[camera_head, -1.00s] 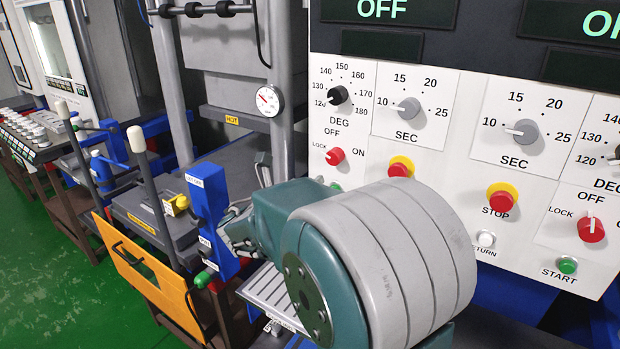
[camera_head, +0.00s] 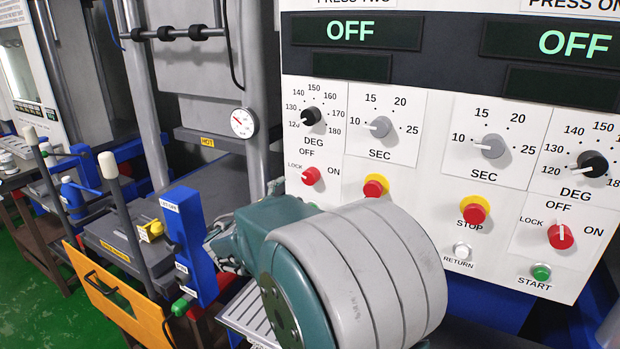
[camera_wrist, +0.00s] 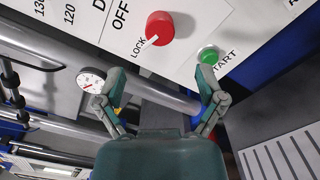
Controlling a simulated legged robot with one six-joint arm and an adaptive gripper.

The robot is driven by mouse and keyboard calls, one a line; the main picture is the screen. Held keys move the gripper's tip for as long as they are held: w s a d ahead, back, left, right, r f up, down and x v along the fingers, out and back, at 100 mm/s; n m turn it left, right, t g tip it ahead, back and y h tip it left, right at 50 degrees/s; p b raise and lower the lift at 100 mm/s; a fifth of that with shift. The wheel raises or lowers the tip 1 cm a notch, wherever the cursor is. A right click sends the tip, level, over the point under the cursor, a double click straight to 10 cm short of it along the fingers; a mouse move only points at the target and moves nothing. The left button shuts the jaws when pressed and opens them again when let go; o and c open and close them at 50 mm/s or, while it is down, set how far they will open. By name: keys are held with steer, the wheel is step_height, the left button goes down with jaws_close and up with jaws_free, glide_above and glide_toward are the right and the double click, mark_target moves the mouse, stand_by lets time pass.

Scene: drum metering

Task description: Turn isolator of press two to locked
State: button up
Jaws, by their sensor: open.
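The press two isolator is a red knob (camera_head: 311,175) with a white pointer, on the left part of the white control panel in the head view. Its pointer is at LOCK. The same knob shows at the top of the wrist view (camera_wrist: 160,26), again with its pointer at the LOCK label. My gripper (camera_wrist: 160,78) is open, with nothing between its fingers. The knob appears above and beyond the fingertips, apart from them. In the head view my gripper (camera_head: 222,242) is left of and below the knob, partly hidden by my arm.
A green START button (camera_wrist: 208,55) is close to the knob. A red stop button on a yellow collar (camera_head: 375,186) is to its right. Press one's isolator (camera_head: 561,236) is at the far right. A gauge (camera_head: 243,123) and grey columns stand to the left.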

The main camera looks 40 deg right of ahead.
mark_target(309, 179)
steer(key=x, duration=1)
steer(key=shift+s, duration=0.1)
steer(key=c, duration=1.1)
